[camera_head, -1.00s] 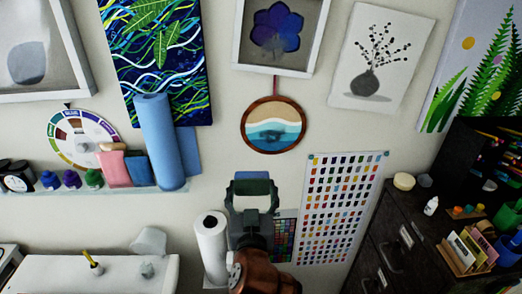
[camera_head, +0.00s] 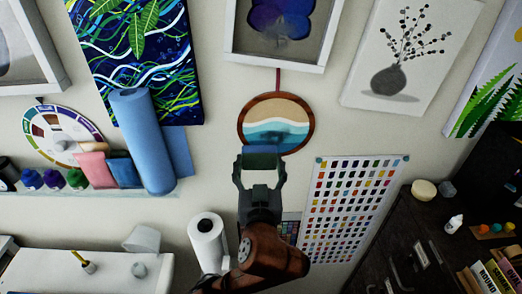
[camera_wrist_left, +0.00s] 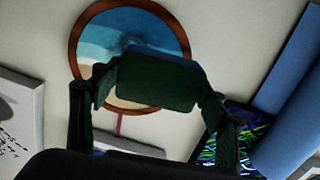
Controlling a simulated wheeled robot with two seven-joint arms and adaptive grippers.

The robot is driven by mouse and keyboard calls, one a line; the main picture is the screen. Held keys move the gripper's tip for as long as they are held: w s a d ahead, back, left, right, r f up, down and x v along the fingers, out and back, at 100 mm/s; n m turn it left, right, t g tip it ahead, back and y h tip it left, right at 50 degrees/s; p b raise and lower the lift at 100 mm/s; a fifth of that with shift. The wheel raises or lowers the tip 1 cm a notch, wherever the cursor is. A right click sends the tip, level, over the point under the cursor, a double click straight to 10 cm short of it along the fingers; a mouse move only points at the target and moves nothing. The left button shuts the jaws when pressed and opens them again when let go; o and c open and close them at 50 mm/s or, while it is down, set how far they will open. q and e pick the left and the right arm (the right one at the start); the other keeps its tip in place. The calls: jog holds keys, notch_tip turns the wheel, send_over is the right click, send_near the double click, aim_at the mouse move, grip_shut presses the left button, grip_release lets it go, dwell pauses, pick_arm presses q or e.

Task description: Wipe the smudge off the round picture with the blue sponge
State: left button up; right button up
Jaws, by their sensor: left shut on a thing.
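The round picture (camera_head: 272,110) hangs on the wall in a brown wooden frame, with sand, white and blue bands. A dark smudge shows on its blue part in the left wrist view (camera_wrist_left: 135,42); it is faint in the head view. My left gripper (camera_head: 260,168) is shut on the sponge (camera_head: 260,154), which looks dark blue-green in the shade. In the head view the sponge sits just at the picture's lower edge. In the left wrist view the sponge (camera_wrist_left: 158,82) overlaps part of the picture. I cannot tell whether it touches. My right gripper is not in view.
A colour chart (camera_head: 350,205) hangs right of my arm. A paper towel roll (camera_head: 207,240) stands at lower left of it. A shelf (camera_head: 110,192) with a blue roll (camera_head: 143,140) and paint bottles is left. Framed pictures hang above. A dark cabinet (camera_head: 425,250) stands right.

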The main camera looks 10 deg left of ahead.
pick_arm(q)
jog(key=shift+w+d, duration=0.1)
jog(key=shift+w, duration=0.2)
jog(key=shift+w+r, duration=0.1)
jog(key=shift+w+a+r, duration=0.1)
jog(key=shift+w+a, duration=0.25)
jog(key=shift+x, duration=1.1)
jog(key=shift+w+a+b, duration=0.2)
jog(key=shift+w+b, duration=0.1)
jog(key=shift+w, duration=0.1)
jog(key=shift+w+a, duration=0.1)
jog(key=shift+w, duration=0.5)
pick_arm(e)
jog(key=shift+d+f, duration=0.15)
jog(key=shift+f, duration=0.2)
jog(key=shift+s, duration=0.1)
